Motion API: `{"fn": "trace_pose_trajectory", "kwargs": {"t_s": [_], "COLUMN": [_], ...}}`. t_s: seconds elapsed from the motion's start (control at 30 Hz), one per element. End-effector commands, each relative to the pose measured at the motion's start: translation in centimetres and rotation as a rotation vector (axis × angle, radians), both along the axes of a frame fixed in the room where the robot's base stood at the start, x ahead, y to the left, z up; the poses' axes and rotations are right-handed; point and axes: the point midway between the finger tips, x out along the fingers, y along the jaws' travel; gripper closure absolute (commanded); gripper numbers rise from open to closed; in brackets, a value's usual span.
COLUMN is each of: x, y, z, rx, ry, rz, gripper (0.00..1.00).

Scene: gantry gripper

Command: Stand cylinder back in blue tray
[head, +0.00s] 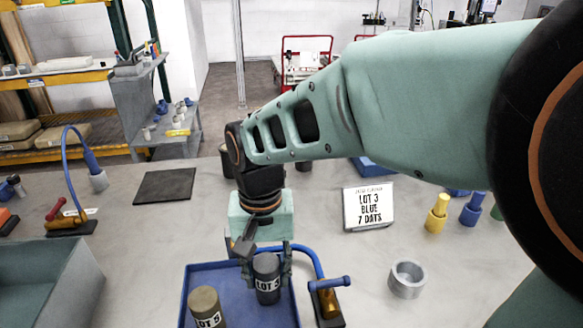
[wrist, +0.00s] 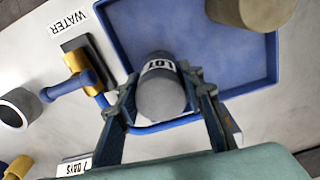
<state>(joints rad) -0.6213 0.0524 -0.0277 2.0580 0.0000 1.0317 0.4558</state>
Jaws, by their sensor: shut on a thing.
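A dark grey cylinder (head: 267,272) with a white LOT 3 label is upright between the fingers of my gripper (head: 265,268). My gripper is shut on it. In the wrist view the cylinder (wrist: 161,100) sits between both fingers (wrist: 162,105), over the near edge of the blue tray (wrist: 118,48). In the head view it is at the right part of the blue tray (head: 232,268). I cannot tell whether its base touches the tray floor. A khaki cylinder (head: 205,303) labelled LOT 5 stands in the tray at the left; it also shows in the wrist view (wrist: 245,10).
A brass valve (head: 328,300) with a blue handle and hose stands close to the tray's right. A grey ring (head: 407,279) lies further right. A sign (head: 368,207) reads LOT 3 BLUE 7 DAYS. A dark mat (head: 165,186) lies back left; a grey bin (head: 60,285) is at the left.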

Motion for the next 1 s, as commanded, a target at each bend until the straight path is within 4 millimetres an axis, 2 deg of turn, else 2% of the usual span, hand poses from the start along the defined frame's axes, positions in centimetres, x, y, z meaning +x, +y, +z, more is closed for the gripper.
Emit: {"fn": "trace_pose_trajectory", "kwargs": {"t_s": [0.03,0.43,0.47,0.6,1.0], "x": [0.04,0.03,-0.01,-0.01,0.0], "y": [0.03,0.03,0.01,0.02,0.04], "z": [-0.59,-0.82,-0.82,-0.77,-0.29], "rx": [0.001,0.001,0.0,0.0,0.001], "ry": [-0.002,-0.001,0.0,0.0,-0.001], "rz": [0.0,-0.001,0.0,0.0,0.0], "gripper": [1.0,1.0,0.62,0.47,0.47]}}
